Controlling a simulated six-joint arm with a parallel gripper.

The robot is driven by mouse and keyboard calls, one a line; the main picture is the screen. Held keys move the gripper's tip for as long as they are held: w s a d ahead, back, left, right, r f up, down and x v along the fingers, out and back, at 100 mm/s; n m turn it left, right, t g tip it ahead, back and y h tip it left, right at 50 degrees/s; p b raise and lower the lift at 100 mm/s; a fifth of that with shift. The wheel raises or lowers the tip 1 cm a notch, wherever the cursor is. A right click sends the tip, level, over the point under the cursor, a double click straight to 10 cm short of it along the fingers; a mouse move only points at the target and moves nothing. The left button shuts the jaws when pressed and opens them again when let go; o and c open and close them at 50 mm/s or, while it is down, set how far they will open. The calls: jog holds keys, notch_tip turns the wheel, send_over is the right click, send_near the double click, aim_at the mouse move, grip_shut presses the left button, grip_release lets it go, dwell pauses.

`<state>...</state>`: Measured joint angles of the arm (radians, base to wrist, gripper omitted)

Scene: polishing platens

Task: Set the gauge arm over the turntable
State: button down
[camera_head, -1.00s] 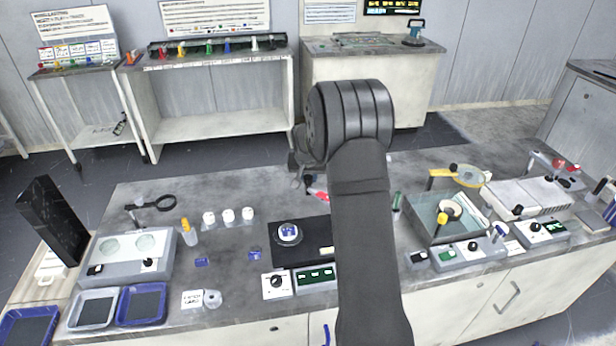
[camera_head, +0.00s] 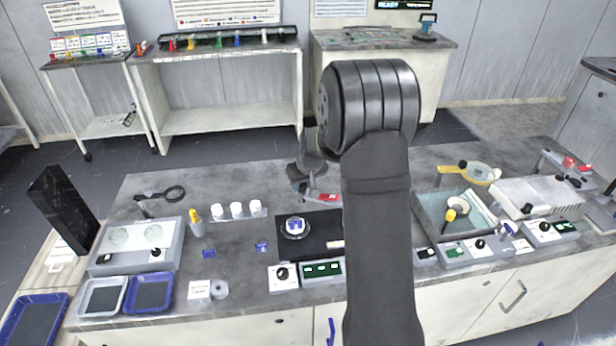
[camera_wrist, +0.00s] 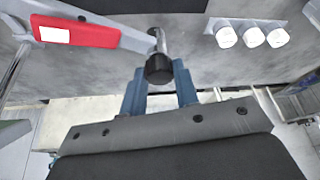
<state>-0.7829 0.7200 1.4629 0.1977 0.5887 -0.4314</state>
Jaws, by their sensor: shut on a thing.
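The gauge arm (camera_head: 322,197), a grey bar with a red housing and white label, is behind the turntable in the head view, partly hidden by my arm. In the wrist view the gauge arm (camera_wrist: 75,32) runs from the upper left to a black knob (camera_wrist: 160,68) on a metal post. My gripper (camera_wrist: 160,78) has its blue fingers shut on this knob. The turntable (camera_head: 295,227) is a pale disc with a blue-and-white piece on it, set on a black base (camera_head: 320,246). The gauge arm's red housing is not over the disc.
White cups (camera_head: 237,210) stand left of the turntable; they also show in the wrist view (camera_wrist: 253,36). A control box (camera_head: 323,269) is in front. A basin (camera_head: 428,205) with a yellow-handled tool is to the right. My arm hides the bench between turntable and basin.

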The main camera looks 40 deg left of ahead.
jog(key=s+n, duration=0.1)
jog(key=s+d+n, duration=0.1)
jog(key=s+d+n+g, duration=0.1)
jog(key=shift+s+y, duration=0.3)
jog(key=shift+s, duration=0.1)
jog(key=shift+s+d+n+g, duration=0.6)
jog(key=shift+s+d+n, duration=0.45)
jog(key=shift+n, duration=0.45)
jog(key=shift+s+f, duration=0.1)
jog(key=c, duration=1.1)
grip_release()
jog(key=shift+c, duration=0.2)
jog(key=shift+o, duration=0.2)
jog(key=v, duration=1.7)
jog(key=shift+r, duration=0.25)
